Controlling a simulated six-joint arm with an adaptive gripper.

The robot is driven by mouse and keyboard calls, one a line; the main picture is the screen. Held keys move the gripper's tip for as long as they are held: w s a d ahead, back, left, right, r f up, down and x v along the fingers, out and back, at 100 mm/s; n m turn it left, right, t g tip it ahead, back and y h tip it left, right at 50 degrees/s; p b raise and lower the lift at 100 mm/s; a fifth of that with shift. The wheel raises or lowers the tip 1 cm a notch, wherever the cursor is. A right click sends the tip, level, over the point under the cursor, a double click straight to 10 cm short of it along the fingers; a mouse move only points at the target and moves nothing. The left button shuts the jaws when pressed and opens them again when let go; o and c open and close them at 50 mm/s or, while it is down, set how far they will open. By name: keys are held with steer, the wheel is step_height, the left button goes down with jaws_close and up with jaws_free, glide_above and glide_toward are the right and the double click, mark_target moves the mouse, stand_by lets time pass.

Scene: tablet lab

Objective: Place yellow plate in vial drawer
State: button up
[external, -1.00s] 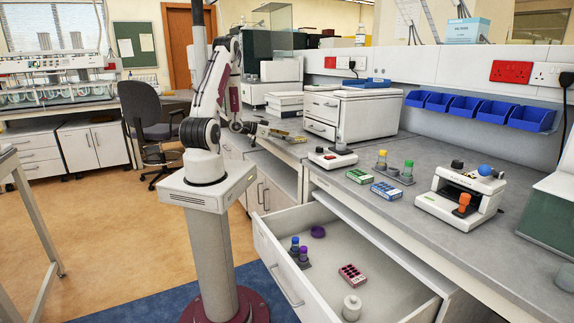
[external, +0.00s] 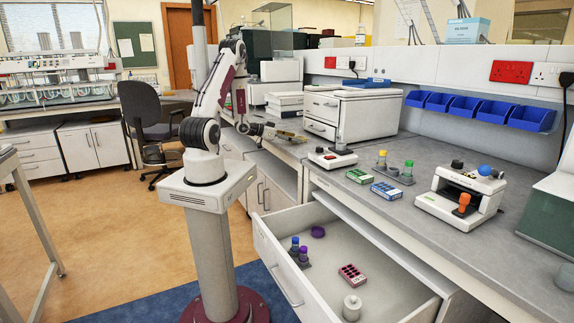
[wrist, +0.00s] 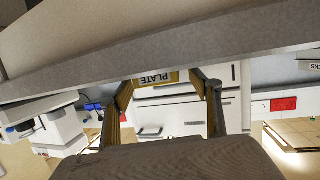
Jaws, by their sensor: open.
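My gripper (external: 277,134) is over the left part of the counter, its open fingers pointing right toward a small yellowish item (external: 291,136). That item is too small to identify surely in the external view. In the wrist view, my fingers (wrist: 168,92) stand apart, with a yellow-edged piece marked "PLATE" (wrist: 155,78) showing upside down between them; I cannot tell whether it touches them. The vial drawer (external: 275,262) is pulled out below the counter. Inside are a rack with blue- and purple-capped vials (external: 299,252), a purple round item (external: 318,231) and a dark red plate (external: 351,274).
A white drawer cabinet (external: 352,115) stands right of my gripper. Green (external: 358,176) and blue (external: 386,190) plates, a capped-vial rack (external: 397,174) and white devices occupy the counter. A grey-white knobbed item (external: 352,308) sits in the drawer, whose middle floor is bare.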

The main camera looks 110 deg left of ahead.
steer(key=c, duration=1.2)
steer(key=shift+r, duration=0.15)
steer(key=shift+r, duration=4.8)
